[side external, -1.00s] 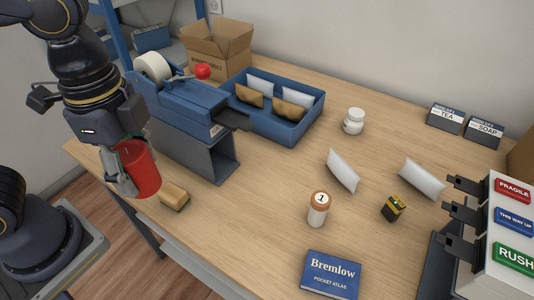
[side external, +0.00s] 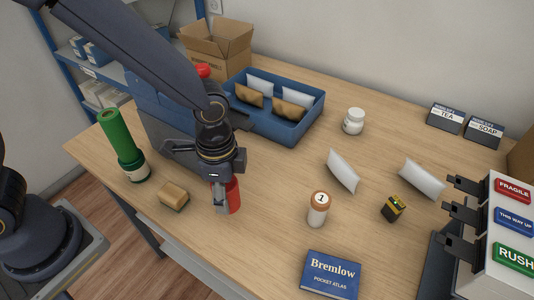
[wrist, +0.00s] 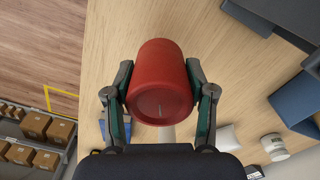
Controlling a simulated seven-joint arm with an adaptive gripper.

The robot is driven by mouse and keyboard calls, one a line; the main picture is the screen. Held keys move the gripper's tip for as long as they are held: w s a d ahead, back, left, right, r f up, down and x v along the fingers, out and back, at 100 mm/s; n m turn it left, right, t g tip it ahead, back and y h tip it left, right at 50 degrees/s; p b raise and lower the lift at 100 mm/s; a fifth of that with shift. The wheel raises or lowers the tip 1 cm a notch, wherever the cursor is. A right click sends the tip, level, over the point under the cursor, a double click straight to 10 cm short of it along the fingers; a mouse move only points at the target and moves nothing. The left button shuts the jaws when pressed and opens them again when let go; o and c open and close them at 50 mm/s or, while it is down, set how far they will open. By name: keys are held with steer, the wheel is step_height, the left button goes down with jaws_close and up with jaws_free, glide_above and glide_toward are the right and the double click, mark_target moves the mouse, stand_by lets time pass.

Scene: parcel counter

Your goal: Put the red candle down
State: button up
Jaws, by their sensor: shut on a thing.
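The red candle (side external: 235,196) is a plain red cylinder, upright over the table just right of the small sponge-like block. It fills the middle of the wrist view (wrist: 160,75), between both fingers. My gripper (side external: 225,198) is shut on its sides; it also shows in the wrist view (wrist: 160,97). My fingers hide part of the candle in the side view. I cannot tell whether its base touches the table.
A tan block (side external: 174,195) and a green bottle (side external: 121,140) stand left of the candle. A numbered jar (side external: 318,209) and a blue book (side external: 331,275) are to the right. A blue tray (side external: 263,122) lies behind. Bare tabletop lies between candle and jar.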

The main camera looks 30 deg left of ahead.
mark_target(235, 202)
steer(key=shift+w+d+f, duration=0.3)
steer(key=shift+w+f, duration=0.2)
steer(key=shift+f, duration=0.15)
steer(key=shift+w+f, duration=0.2)
steer(key=shift+f, duration=1.55)
steer(key=shift+f, duration=0.2)
steer(key=o, duration=1.3)
steer(key=shift+r, duration=0.15)
step_height(235, 202, up, 12)
steer(key=shift+r, duration=0.1)
